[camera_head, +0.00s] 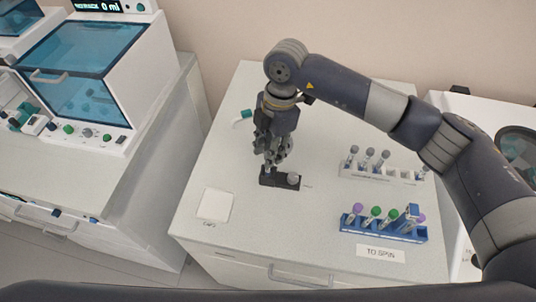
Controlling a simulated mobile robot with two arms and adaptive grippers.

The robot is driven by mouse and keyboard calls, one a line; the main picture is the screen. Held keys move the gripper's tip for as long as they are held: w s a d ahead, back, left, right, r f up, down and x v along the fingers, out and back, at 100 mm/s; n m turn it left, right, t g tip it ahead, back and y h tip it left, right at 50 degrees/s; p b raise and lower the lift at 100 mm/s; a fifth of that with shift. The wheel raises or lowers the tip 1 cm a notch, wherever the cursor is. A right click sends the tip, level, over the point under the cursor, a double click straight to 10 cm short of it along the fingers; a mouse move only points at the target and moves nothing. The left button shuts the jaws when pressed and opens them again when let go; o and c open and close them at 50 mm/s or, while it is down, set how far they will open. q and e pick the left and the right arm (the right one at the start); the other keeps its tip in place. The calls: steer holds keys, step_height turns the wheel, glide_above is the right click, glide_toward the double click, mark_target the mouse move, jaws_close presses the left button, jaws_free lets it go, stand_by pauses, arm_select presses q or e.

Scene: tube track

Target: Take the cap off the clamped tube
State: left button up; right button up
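A small black clamp block (268,182) stands on the white bench, with a round grey knob (293,178) at its right end. My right gripper (268,163) points down right over the left part of the clamp. Its fingers hide most of whatever is in the clamp, so the tube and its cap are not clearly visible. I cannot tell whether the fingers are closed on the cap. My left gripper is not in view.
A white square pad (215,206) lies left of the clamp. A blue rack (385,232) with purple- and green-capped tubes stands front right, behind a "TO SPIN" label (381,254). A pale rack (384,174) holds grey-capped tubes. A teal-ended item (245,115) lies back left.

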steer(key=c, duration=0.4)
steer(key=shift+o, duration=0.2)
steer(key=shift+r, duration=0.15)
steer(key=shift+r+b, duration=0.6)
steer(key=shift+b, duration=0.05)
steer(key=shift+c, duration=0.3)
steer(key=shift+s+d+r+b, duration=0.1)
steer(key=shift+s+r+b, duration=0.1)
steer(key=shift+r+b, duration=0.25)
steer(key=shift+s+d+r+b, duration=0.15)
steer(key=shift+r+b, duration=0.1)
steer(key=shift+r, duration=0.25)
steer(key=s+d+r+b, duration=0.1)
steer(key=s+d+r, duration=0.1)
steer(key=s+d, duration=0.2)
steer(key=s+d+r+b, duration=0.2)
steer(key=s+d, duration=0.2)
steer(key=s, duration=0.4)
steer(key=shift+s+d+r, duration=0.15)
steer(key=shift+s+r, duration=0.2)
